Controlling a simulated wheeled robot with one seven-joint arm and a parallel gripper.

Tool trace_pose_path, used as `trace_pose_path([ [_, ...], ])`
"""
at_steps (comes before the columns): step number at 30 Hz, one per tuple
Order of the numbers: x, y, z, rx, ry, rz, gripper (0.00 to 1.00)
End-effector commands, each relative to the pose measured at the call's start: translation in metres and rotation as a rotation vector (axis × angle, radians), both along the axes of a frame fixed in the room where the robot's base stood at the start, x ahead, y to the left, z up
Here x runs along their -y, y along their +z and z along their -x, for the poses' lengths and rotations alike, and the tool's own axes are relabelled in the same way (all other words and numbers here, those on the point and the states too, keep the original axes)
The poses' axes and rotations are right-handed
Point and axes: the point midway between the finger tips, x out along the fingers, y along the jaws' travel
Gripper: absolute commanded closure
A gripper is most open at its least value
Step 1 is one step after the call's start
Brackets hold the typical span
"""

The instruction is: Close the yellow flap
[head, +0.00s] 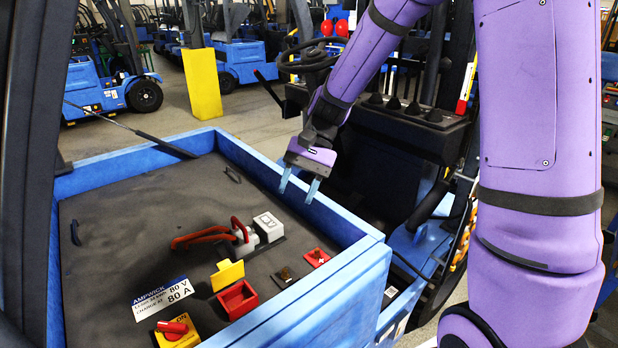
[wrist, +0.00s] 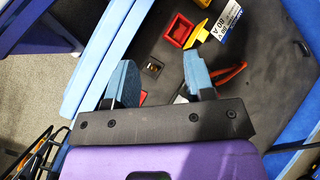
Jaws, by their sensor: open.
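The yellow flap (head: 227,275) stands raised at the back edge of a small red open box (head: 238,300) on the dark panel. In the wrist view the red box (wrist: 178,32) lies beyond my fingertips, with the yellow flap (wrist: 195,46) along its edge. My gripper (head: 298,188) is open and empty. It hangs above the blue rim on the right side of the panel, apart from the flap. In the wrist view the two blue fingers of my gripper (wrist: 157,70) are spread wide.
The panel also bears a grey-white connector (head: 268,226) with red handles (head: 205,236), a small red block (head: 317,257), a dark switch (head: 284,277), a red knob on a yellow plate (head: 173,328) and a white label (head: 162,297). A raised blue rim (head: 290,197) surrounds it. A steering wheel (head: 310,54) stands behind.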

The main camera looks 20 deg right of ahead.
Motion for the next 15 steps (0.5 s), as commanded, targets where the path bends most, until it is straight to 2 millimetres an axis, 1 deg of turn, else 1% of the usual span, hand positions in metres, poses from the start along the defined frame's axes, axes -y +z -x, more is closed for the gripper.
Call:
trace_pose_path([
  [1,0.001,0.006,0.004,0.021,0.009,0.013,0.51],
  [7,0.008,0.021,0.016,0.088,0.039,0.062,0.51],
  [15,0.013,0.033,0.025,0.138,0.062,0.098,0.51],
])
